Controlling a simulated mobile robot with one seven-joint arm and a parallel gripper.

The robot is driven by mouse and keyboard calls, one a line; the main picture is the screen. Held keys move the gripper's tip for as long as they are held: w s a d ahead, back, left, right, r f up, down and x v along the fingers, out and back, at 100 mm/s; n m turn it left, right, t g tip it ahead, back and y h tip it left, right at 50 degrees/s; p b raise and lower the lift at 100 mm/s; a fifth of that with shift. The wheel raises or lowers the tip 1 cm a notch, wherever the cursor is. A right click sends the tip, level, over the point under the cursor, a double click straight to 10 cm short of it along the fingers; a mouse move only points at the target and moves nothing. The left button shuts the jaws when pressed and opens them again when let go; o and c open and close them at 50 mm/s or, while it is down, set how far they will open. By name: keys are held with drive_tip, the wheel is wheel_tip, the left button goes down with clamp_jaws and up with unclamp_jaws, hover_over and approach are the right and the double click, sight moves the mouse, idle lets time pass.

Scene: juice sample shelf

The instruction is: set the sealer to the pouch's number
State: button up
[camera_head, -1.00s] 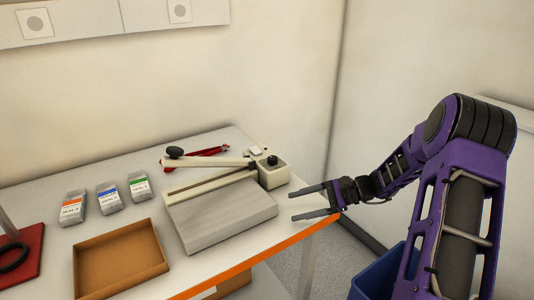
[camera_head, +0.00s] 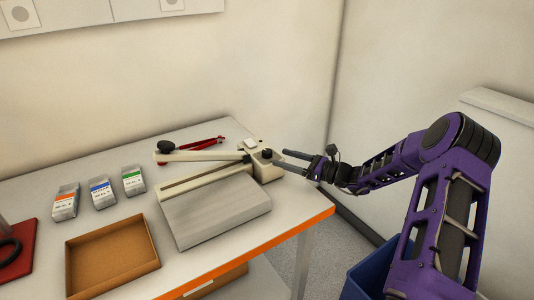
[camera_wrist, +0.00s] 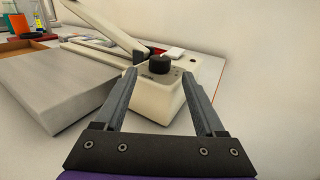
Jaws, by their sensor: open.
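The sealer (camera_head: 205,184) is a cream bar sealer with a raised lever arm, a black lever knob and a grey plate in front. Its black dial (camera_head: 267,154) sits on the box at its right end; the dial also shows in the wrist view (camera_wrist: 158,64), its setting too small to read. My gripper (camera_head: 295,162) is open and empty, its fingers pointing at the dial from the right; in the wrist view the dial lies between and beyond the fingertips.
An open cardboard tray (camera_head: 152,262) lies at the table's front. A red tool (camera_head: 202,142) lies behind the sealer. A red base (camera_head: 22,262) stands at the far left. A blue bin (camera_head: 362,275) is on the floor to the right.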

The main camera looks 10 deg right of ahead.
sight(272, 155)
drive_tip(key=x, duration=0.7)
clamp_jaws()
